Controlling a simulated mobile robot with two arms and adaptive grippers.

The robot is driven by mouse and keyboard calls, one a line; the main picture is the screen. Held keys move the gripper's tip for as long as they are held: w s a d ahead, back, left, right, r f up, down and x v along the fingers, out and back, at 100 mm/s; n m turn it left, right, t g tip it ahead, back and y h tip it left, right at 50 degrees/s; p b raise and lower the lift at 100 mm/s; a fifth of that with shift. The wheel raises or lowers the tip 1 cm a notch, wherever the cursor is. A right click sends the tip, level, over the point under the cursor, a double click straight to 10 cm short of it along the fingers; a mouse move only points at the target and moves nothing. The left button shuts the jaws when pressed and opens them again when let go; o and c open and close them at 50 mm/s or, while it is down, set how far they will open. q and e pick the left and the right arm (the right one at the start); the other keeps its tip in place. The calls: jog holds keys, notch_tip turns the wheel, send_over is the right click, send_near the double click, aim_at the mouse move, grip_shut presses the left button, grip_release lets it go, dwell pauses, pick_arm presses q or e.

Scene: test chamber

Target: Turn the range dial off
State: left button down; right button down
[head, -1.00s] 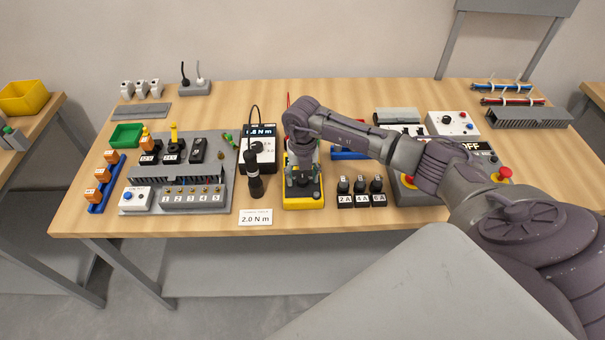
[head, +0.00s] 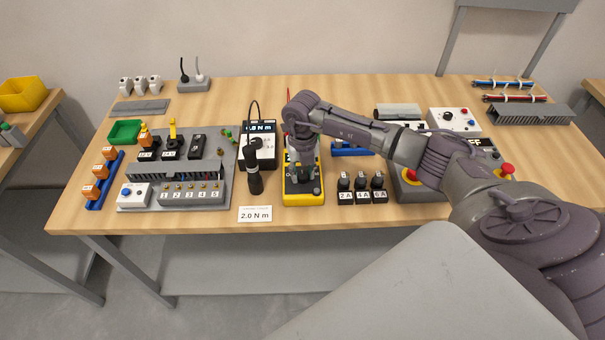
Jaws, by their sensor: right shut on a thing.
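A yellow multimeter (head: 304,198) with a dark face lies on the bench near the front, in the middle of the head view. My right arm reaches in from the right, and my right gripper (head: 302,183) points down onto the meter's face. It is shut on the range dial, which the fingers and wrist hide. The dial's setting and most of the meter's display cannot be read. My left gripper is not in view.
A black screwdriver-like tool (head: 255,172) and a torque display box (head: 260,150) stand just left. A 2.0 N m card (head: 255,214) lies in front. Black fuse blocks (head: 361,188) sit close right, before a control box with a red button (head: 507,171).

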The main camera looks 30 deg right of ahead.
aim_at(303, 175)
jog(key=n+b, duration=0.6)
jog(key=shift+d+f, duration=0.1)
jog(key=shift+f, duration=0.1)
jog(key=n+b, duration=0.2)
jog(key=n, duration=0.1)
jog(key=shift+r, duration=0.1)
jog(key=shift+r+n+b, duration=0.15)
jog(key=shift+n+b, duration=0.6)
jog(key=shift+n, duration=0.15)
jog(key=c, duration=0.8)
grip_release()
jog(key=shift+o, duration=0.2)
notch_tip(303, 175, up, 12)
